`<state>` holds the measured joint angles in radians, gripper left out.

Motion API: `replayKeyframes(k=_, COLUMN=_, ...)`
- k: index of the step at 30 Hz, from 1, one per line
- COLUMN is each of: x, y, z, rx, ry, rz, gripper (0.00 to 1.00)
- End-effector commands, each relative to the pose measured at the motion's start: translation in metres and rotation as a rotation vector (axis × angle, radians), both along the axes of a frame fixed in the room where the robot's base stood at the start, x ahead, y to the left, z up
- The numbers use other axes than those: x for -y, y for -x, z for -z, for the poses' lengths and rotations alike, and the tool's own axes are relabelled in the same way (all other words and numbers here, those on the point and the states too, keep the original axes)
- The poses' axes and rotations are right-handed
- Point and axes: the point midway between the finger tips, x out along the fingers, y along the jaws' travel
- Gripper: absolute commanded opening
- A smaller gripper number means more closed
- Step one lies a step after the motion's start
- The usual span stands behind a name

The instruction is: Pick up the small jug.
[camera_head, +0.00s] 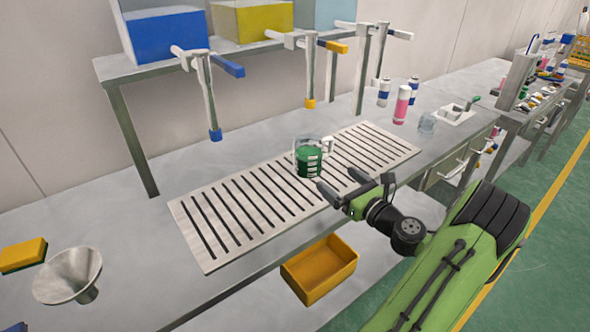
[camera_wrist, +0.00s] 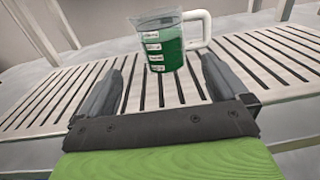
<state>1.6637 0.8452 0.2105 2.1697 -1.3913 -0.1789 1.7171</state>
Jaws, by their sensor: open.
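The small jug (camera_head: 308,157) is clear, with green liquid, white labels and a white handle on its right side. It stands upright on the slatted drain grate (camera_head: 236,222) on the bench. In the wrist view the jug (camera_wrist: 160,45) is just ahead of my gripper, between the lines of the two fingers, with its handle to the right. My gripper (camera_head: 338,182) is open and empty, in front of the jug and apart from it. Both fingers also show in the wrist view (camera_wrist: 160,78).
Taps with blue (camera_head: 215,134) and yellow (camera_head: 310,103) tips hang behind the grate. A metal funnel (camera_head: 68,275) and a yellow sponge (camera_head: 23,255) lie at left. Pink-and-white can (camera_head: 402,104) and a clear beaker (camera_head: 427,122) stand at right. An orange bin (camera_head: 320,268) sits below the bench's front edge.

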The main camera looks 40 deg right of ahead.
Motion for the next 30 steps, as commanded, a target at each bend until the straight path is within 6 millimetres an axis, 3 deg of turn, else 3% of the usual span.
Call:
replayKeyframes(k=9, x=0.008, y=-0.079, z=-0.002, rx=-0.001, ry=0.010, rz=-0.012, gripper=1.00)
replayKeyframes(k=21, x=0.021, y=-0.140, z=0.002, rx=-0.003, ry=0.011, rz=-0.011, gripper=1.00)
replayKeyframes(k=30, x=0.023, y=-0.148, z=0.000, rx=-0.004, ry=0.007, rz=-0.008, gripper=0.98)
